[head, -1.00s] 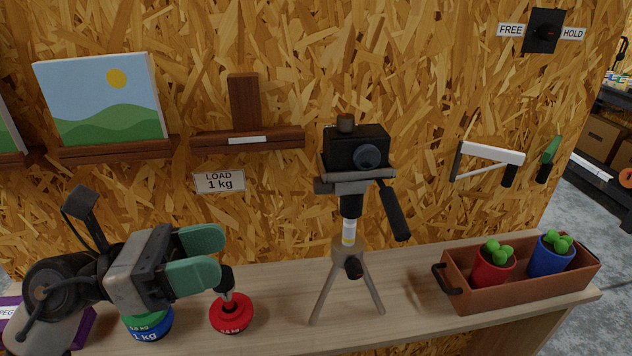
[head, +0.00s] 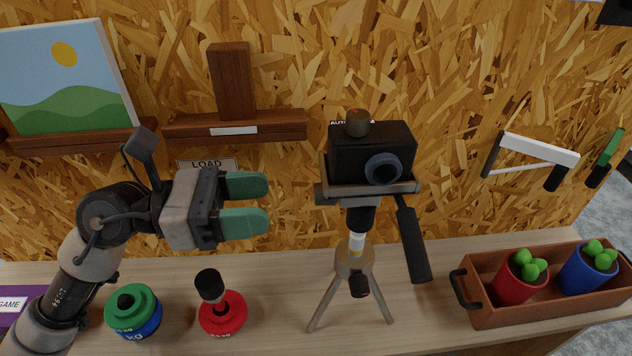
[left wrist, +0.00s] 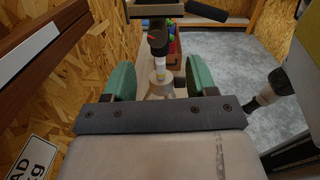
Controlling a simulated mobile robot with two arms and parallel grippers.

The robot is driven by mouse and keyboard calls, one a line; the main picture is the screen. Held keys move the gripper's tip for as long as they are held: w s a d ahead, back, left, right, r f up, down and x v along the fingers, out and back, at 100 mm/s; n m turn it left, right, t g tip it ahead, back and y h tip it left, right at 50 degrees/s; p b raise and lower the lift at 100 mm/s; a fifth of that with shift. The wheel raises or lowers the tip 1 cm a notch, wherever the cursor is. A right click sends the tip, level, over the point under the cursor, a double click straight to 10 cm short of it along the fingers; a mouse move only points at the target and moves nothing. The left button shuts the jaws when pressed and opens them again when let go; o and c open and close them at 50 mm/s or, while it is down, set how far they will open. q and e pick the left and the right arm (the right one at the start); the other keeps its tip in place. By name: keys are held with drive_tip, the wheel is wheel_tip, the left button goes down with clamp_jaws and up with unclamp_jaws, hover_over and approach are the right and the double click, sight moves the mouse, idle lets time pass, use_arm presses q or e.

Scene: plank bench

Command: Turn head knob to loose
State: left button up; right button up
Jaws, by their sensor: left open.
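The tripod (head: 354,258) stands upright on the bench with a black camera (head: 371,151) on its head. Another dark knob (head: 359,284) with a red mark sits at the tripod's collar. My left gripper (head: 267,204) is open and empty, left of the head and apart from it. In the left wrist view, the tripod (left wrist: 159,79) shows beyond the green fingers, with a black, red-marked part on its neck. My right gripper is not seen.
A red weight (head: 222,315) with an upright black handle and a green-and-blue weight (head: 134,311) stand below my left arm. A brown planter (head: 486,318) with two potted cacti stands at the right. A shelf (head: 270,124) juts from the wall above the gripper.

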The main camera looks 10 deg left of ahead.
sight(315, 197)
use_arm(q)
drive_tip(key=shift+p+x, duration=1.65)
drive_tip(key=shift+x, duration=2.45)
drive_tip(key=shift+w+a+f, duration=0.1)
drive_tip(key=shift+w, duration=0.05)
drive_tip(key=shift+c, duration=0.5)
drive_tip(key=c, duration=0.8)
drive_tip(key=shift+n+p, duration=0.7)
drive_tip(key=shift+n, duration=0.1)
drive_tip(key=shift+c, duration=0.2)
drive_tip(key=o, duration=0.9)
drive_tip(key=shift+o, duration=0.2)
